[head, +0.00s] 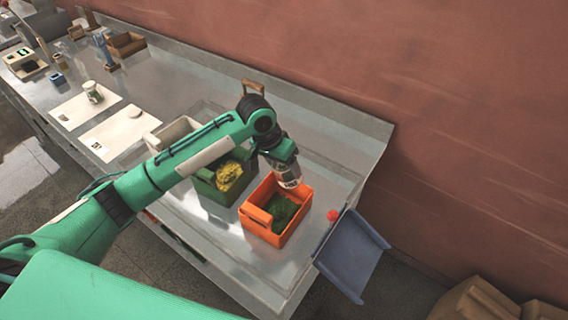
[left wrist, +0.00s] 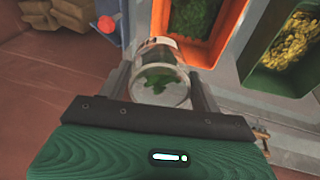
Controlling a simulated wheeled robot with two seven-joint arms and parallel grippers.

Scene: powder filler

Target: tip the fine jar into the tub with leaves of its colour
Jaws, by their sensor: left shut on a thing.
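My left gripper (head: 285,163) is shut on a clear glass jar (head: 289,179), held above the back left edge of the orange tub (head: 255,229). In the left wrist view the jar (left wrist: 162,90) sits between the fingers (left wrist: 160,80), and green bits show inside it. Its mouth is hard to make out. Dark green leaves (head: 283,211) lie in the orange tub. The green tub (head: 222,195) beside it holds yellow leaves (head: 228,174). My right gripper is not in view.
A pale tub (head: 155,141) stands left of the green tub, partly behind my arm. Another jar (head: 93,92) and a round lid (head: 134,111) are on white mats. A blue-grey tray (head: 352,255) and a red knob (head: 333,215) are at the bench's right end.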

